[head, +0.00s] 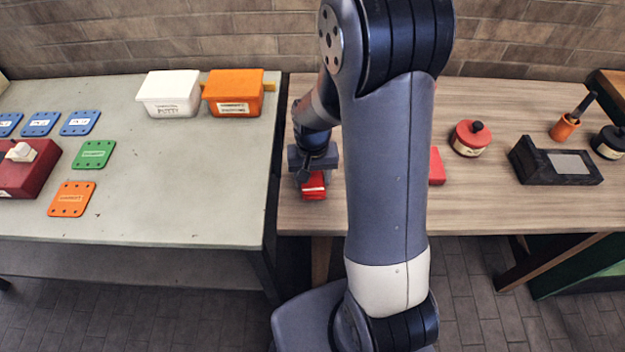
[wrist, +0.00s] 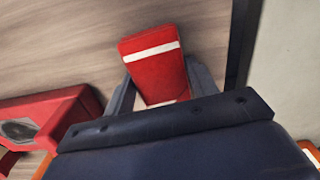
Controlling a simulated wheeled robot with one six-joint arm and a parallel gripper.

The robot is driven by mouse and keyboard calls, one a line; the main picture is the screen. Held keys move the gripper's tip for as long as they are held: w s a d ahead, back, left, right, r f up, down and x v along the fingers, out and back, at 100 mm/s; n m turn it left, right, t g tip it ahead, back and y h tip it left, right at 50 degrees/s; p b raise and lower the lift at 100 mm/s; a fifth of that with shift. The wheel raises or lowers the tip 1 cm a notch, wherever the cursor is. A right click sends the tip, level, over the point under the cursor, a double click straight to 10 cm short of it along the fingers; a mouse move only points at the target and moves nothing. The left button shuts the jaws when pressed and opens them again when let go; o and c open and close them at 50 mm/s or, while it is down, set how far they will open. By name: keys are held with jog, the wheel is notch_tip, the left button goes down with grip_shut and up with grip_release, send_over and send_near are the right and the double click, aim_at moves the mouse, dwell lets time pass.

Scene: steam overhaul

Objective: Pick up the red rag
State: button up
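The red rag (wrist: 158,70), a folded red block shape with a white stripe, lies between the two fingers of my gripper (wrist: 160,80) in the wrist view. The fingers meet its left and right sides with no gap that I can see. In the head view the rag (head: 314,187) shows just below my gripper (head: 313,170), over the left end of the wooden table, near its front edge. My gripper looks shut on it. Whether the rag is clear of the tabletop I cannot tell. My arm hides part of the table to its right.
A red box (wrist: 45,120) lies left of my gripper in the wrist view. The wooden table (head: 500,100) also bears a round red tin (head: 469,138) and a black box (head: 555,162). The grey table (head: 190,180) at left holds two tubs (head: 170,95) and coloured plates.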

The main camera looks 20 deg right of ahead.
aim_at(313, 178)
jog(key=c, duration=0.4)
jog(key=shift+r, duration=0.1)
jog(key=shift+c, duration=0.2)
notch_tip(313, 178, up, 10)
jog(key=o, duration=0.5)
jog(key=shift+c, duration=0.2)
jog(key=c, duration=0.3)
jog(key=shift+c, duration=0.2)
